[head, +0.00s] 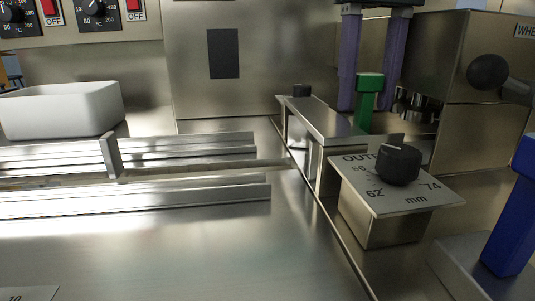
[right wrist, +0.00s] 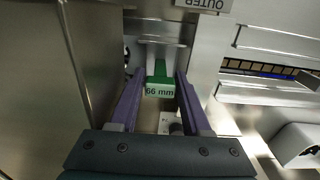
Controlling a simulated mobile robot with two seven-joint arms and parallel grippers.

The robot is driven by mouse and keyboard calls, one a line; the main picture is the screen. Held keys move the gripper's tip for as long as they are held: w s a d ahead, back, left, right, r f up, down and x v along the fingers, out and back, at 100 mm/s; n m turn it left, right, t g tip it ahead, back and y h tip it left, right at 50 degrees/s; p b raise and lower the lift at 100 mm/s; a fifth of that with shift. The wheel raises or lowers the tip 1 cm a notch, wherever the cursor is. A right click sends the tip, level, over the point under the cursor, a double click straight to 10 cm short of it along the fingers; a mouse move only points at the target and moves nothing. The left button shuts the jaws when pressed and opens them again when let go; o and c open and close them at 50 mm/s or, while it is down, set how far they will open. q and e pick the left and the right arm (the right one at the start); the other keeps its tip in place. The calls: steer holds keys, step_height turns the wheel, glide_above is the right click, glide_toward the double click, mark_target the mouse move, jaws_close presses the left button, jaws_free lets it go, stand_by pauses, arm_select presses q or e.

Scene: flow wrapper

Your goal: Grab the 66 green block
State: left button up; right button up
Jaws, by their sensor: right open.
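The green block (head: 368,92) stands upright behind the OUTER dial plate in the head view, its lower part hidden. In the right wrist view, the green block (right wrist: 160,78) carries a label reading 66 mm. My right gripper (head: 367,106) has two purple fingers pointing down, one on each side of the green block. In the right wrist view, the open right gripper (right wrist: 160,84) has the block between its fingertips; I cannot tell whether either finger touches it. My left gripper is not in view.
The OUTER plate (head: 420,197) with a black knob (head: 398,164) stands in front of the block. A steel housing (head: 478,135) with a black ball handle (head: 488,72) is at right. A blue upright piece (head: 512,215) is at the right edge. A white bin (head: 60,111) sits at left.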

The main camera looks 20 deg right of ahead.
steer(key=shift+c, duration=0.4)
jaws_close()
stand_by(1.0)
